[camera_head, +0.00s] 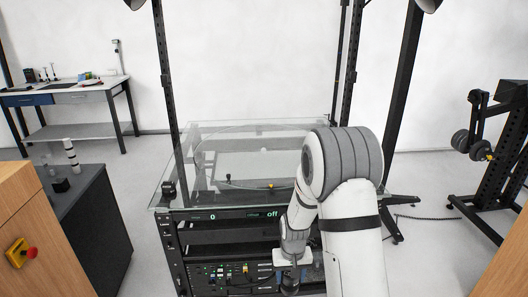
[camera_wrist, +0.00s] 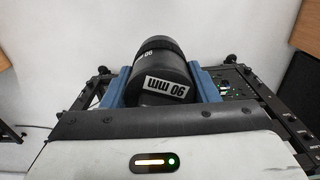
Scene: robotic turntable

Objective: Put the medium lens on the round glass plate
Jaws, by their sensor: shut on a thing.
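In the head view, my gripper (camera_head: 291,262) hangs low in front of the rack, below the glass top. The held lens is hard to make out there. The round glass plate (camera_head: 235,165) lies on the turntable behind and above my gripper. My arm hides part of its right side.
A white and black lens (camera_head: 72,156) stands on the dark cabinet (camera_head: 95,220) at left, with a small black lens (camera_head: 61,186) near it. Dark posts (camera_head: 167,90) rise around the turntable. A weight stand (camera_head: 490,150) is at right. A workbench (camera_head: 70,92) is at back left.

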